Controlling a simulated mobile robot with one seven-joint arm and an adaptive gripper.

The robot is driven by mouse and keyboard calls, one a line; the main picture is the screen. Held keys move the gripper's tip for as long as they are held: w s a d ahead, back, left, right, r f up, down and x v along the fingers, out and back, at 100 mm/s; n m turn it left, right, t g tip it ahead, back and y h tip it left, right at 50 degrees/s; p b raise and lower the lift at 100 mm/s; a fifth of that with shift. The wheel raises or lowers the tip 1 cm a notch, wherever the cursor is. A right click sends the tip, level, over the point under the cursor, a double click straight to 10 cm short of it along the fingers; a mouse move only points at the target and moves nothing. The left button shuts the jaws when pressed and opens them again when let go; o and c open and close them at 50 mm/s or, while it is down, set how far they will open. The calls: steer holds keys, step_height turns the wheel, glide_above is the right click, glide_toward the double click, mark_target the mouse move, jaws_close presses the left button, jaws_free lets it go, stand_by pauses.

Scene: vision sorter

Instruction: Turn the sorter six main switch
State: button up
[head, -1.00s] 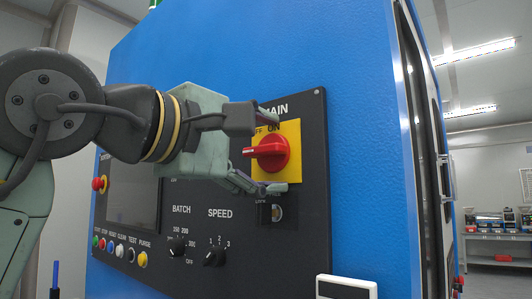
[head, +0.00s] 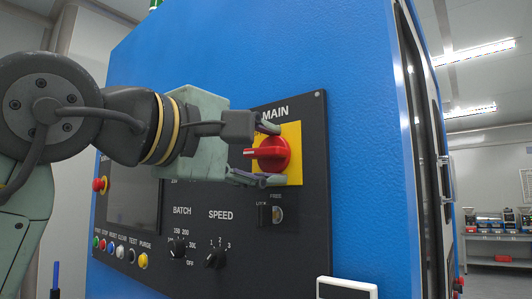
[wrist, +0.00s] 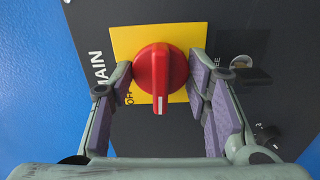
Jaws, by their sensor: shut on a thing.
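The main switch is a red rotary knob (head: 273,154) on a yellow plate (head: 293,137), under the word MAIN on the black panel. Its handle points left in the head view, with a white mark at that end. My gripper (head: 270,153) is shut on the knob, one finger above it and one below. In the wrist view the red knob (wrist: 160,72) sits between the two fingers of my gripper (wrist: 159,79), with its white mark pointing down. OFF shows beside the left finger there. The ON label is hidden in the head view.
A small black latch (head: 265,215) marked FREE sits just below the yellow plate. BATCH (head: 177,248) and SPEED (head: 215,256) knobs, a row of push buttons, a red stop button (head: 100,185) and a dark screen (head: 133,205) lie further left. The blue cabinet wall (head: 360,130) right of the panel is clear.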

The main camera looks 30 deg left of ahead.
steer(key=m+p, duration=0.1)
steer(key=m, duration=0.2)
steer(key=m+p, duration=0.1)
steer(key=m, duration=0.2)
steer(key=shift+w+r, duration=0.1)
steer(key=shift+r, duration=0.1)
steer(key=m+p, duration=0.1)
steer(key=m, duration=0.2)
steer(key=shift+f+m, duration=0.15)
steer(key=shift+m, duration=0.25)
steer(key=o, duration=1.1)
steer(key=shift+o, duration=0.2)
steer(key=s+a, duration=0.1)
steer(key=s, duration=0.7)
steer(key=shift+f, duration=0.15)
